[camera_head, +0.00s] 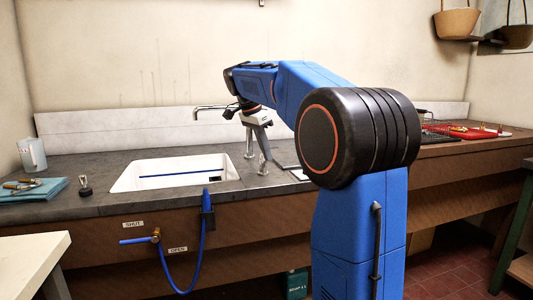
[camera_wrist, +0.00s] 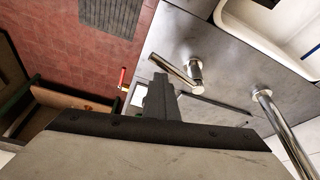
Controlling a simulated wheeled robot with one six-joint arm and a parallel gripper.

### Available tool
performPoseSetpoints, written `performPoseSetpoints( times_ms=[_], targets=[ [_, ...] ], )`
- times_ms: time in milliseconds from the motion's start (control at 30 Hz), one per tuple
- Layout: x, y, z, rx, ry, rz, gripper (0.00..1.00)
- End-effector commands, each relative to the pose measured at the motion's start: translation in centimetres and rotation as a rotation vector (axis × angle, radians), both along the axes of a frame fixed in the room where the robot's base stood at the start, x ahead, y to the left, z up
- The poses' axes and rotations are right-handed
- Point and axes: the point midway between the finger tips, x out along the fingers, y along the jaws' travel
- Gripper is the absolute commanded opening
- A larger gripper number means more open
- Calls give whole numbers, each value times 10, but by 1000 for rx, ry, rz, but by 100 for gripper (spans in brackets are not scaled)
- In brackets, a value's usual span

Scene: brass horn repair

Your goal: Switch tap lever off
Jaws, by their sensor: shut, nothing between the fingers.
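The chrome tap lever (camera_wrist: 174,67) sticks out sideways from a short round post (camera_wrist: 195,69) on the grey counter in the wrist view. In the head view the post (camera_head: 264,160) stands at the right end of the white sink, partly behind my gripper. The tall tap spout (camera_head: 211,108) reaches left over the sink; its pipe (camera_wrist: 272,112) also shows in the wrist view. My gripper (camera_head: 264,145) is shut and empty above the counter beside the lever. In the wrist view its dark fingertips (camera_wrist: 159,84) are close to the lever's free end; I cannot tell whether they touch.
The white sink (camera_head: 125,178) lies left of my gripper. A blue hose (camera_head: 198,252) and a brass valve (camera_head: 156,235) with SHUT and OPEN labels hang at the counter front. A folded teal cloth (camera_head: 35,190) and a jug (camera_head: 32,153) are far left.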

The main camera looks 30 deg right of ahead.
Motion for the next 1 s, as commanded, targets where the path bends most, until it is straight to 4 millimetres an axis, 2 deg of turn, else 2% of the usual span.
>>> performPoseSetpoints(
  times_ms=[267, 700, 1000],
  targets=[
    [-16, -28, 18, -2, -4, 0, 0],
    [1, -2, 91, -2, -3, 3, 0],
    [4, 4, 110, -3, -2, 4, 0]
  ],
)
